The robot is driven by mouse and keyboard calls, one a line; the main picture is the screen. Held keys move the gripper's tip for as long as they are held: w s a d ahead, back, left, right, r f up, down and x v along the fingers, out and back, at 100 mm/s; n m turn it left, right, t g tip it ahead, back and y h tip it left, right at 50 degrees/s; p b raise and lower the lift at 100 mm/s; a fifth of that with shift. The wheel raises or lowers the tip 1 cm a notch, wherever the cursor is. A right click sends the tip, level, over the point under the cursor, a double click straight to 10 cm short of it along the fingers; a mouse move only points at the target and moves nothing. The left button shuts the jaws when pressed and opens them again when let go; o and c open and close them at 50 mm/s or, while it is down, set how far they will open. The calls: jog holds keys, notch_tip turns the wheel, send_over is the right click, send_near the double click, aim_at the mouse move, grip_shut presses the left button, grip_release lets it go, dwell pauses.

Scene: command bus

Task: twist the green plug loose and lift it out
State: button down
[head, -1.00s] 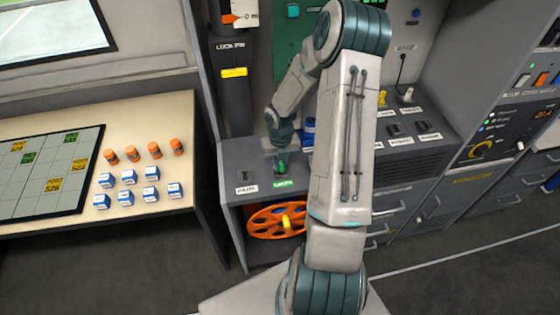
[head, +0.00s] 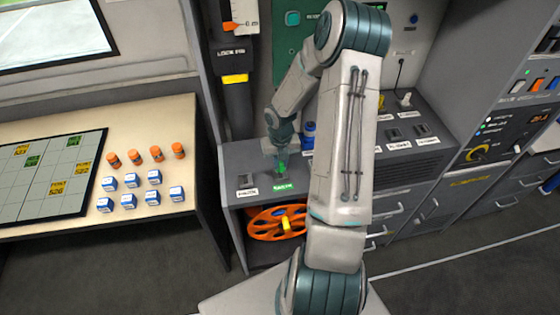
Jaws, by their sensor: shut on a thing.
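The green plug (head: 282,167) stands on the grey counter top (head: 232,160), just behind a small green label (head: 284,187). My gripper (head: 281,160) points down from above and is shut on the green plug. Its fingers cover part of the plug. The plug's lower end is small in the picture, and I cannot tell whether it is still seated in its socket.
A blue plug (head: 309,134) stands close behind my gripper, to the right. A dark socket (head: 247,181) is to the left. An orange reel (head: 272,226) sits in the shelf below. Left, a table (head: 180,112) holds orange cylinders (head: 157,153) and blue-white blocks (head: 128,202).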

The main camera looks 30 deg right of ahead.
jog(key=shift+r+p, duration=2.25)
jog(key=shift+r, duration=0.1)
